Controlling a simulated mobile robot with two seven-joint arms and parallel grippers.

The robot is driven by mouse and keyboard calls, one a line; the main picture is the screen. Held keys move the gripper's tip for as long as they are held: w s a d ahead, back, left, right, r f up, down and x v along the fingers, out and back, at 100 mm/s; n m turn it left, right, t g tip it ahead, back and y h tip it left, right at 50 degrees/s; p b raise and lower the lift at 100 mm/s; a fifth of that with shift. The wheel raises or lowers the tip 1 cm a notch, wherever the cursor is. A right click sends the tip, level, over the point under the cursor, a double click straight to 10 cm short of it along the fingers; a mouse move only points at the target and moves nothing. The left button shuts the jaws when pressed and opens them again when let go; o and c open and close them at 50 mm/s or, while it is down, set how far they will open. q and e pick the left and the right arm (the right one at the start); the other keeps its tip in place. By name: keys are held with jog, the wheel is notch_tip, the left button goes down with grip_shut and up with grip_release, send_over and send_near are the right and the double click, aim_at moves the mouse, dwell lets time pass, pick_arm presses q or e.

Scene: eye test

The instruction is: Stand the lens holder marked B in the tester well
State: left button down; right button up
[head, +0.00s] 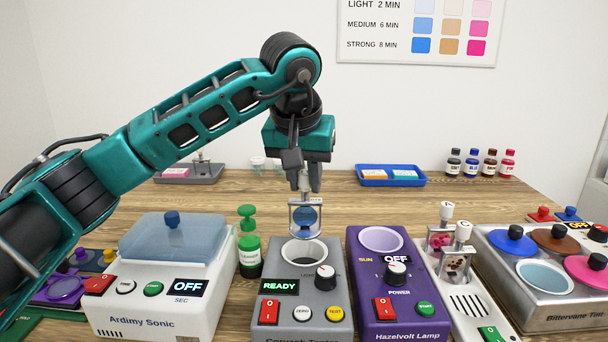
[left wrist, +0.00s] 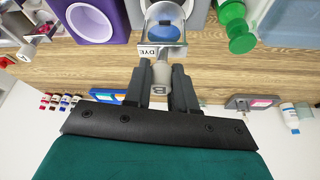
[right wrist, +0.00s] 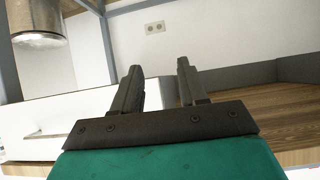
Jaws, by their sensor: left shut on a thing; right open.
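My left gripper (head: 303,182) is shut on the lens holder (head: 291,217), a small metal frame with a blue lens (head: 305,216). The holder hangs upright just above the round well (head: 304,252) of the grey tester (head: 264,312), whose display reads READY. Whether its lower edge is inside the rim is hard to tell. In the left wrist view the fingers (left wrist: 161,78) pinch the holder's grey knob (left wrist: 159,88), marked B, and the frame bears a DYE label (left wrist: 160,50). My right gripper (right wrist: 158,70) is open and empty, away from the bench objects.
The purple lamp unit (head: 400,318) stands right of the tester, then a white rack (head: 470,303) with two knobbed holders. A green-topped bottle (head: 248,255) and the white sonic cleaner (head: 130,300) are at left. A blue tray (head: 391,184) lies behind.

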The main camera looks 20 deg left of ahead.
aim_at(304, 219)
pick_arm(q)
notch_tip(304, 219, down, 2)
jog(key=shift+f+b, duration=0.1)
jog(key=shift+b, duration=0.65)
jog(key=shift+f, duration=0.35)
jog(key=shift+f+b, duration=0.35)
jog(key=shift+f, duration=0.05)
jog(key=shift+f+b, duration=1.1)
jog(key=shift+f, duration=1.1)
pick_arm(e)
jog(key=shift+w+a+f, duration=0.1)
jog(key=shift+a+f, duration=0.15)
jog(key=shift+f, duration=0.7)
jog(key=shift+w+a+f, duration=0.1)
jog(key=shift+a+f, duration=0.1)
jog(key=shift+f, duration=0.7)
pick_arm(q)
jog(key=shift+f, duration=0.3)
pick_arm(e)
jog(key=shift+f, duration=0.15)
pick_arm(q)
jog(key=c, duration=0.8)
grip_release()
jog(key=shift+c, duration=0.2)
jog(key=shift+o, duration=0.3)
jog(key=shift+o, duration=1.3)
